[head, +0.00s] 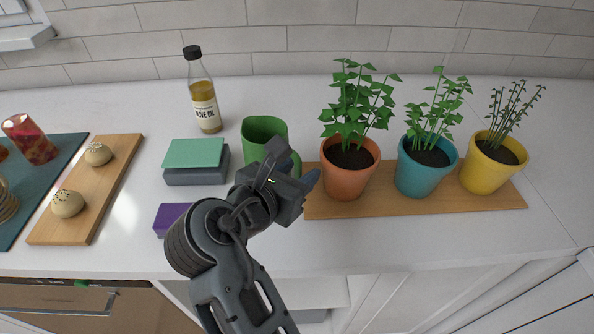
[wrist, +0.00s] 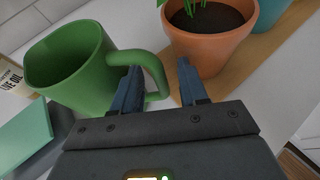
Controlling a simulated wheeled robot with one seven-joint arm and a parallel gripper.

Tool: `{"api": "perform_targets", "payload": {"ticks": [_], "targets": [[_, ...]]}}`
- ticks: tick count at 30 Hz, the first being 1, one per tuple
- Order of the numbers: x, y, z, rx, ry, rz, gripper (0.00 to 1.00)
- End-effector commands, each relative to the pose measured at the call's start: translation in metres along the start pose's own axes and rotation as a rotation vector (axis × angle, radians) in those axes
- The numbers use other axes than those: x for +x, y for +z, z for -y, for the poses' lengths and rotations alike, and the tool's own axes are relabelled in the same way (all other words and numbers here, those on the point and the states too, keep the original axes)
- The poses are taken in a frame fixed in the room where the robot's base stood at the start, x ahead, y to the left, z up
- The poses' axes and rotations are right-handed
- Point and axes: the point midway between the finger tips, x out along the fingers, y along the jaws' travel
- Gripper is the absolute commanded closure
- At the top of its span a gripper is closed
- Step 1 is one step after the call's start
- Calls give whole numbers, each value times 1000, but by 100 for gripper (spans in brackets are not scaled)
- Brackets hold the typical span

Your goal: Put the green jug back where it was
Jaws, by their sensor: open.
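The green jug (head: 262,130) stands upright on the white counter, between the olive oil bottle and the plant board. In the wrist view the jug (wrist: 78,68) is at the left, with its handle toward the right. My gripper (wrist: 158,80) is open, its blue fingers apart. The left finger is at the handle and covers part of it; the right finger is near the orange pot. I cannot tell whether either finger touches the jug. In the head view my gripper (head: 305,178) hides the jug's lower right part.
A terracotta pot (head: 346,181), a teal pot (head: 421,178) and a yellow pot (head: 490,176) stand on a wooden board (head: 410,206). The olive oil bottle (head: 203,98), green and grey boxes (head: 194,153) and a purple box (head: 169,217) are left of my gripper. Buns lie on another board (head: 95,200).

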Motion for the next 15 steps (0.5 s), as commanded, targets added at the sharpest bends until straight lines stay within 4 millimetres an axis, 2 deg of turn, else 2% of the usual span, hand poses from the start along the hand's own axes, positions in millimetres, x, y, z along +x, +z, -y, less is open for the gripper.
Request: {"api": "perform_targets", "payload": {"ticks": [5,15], "targets": [[-22,-1,0,0,3,2,57],[-89,0,0,0,3,0,57]]}}
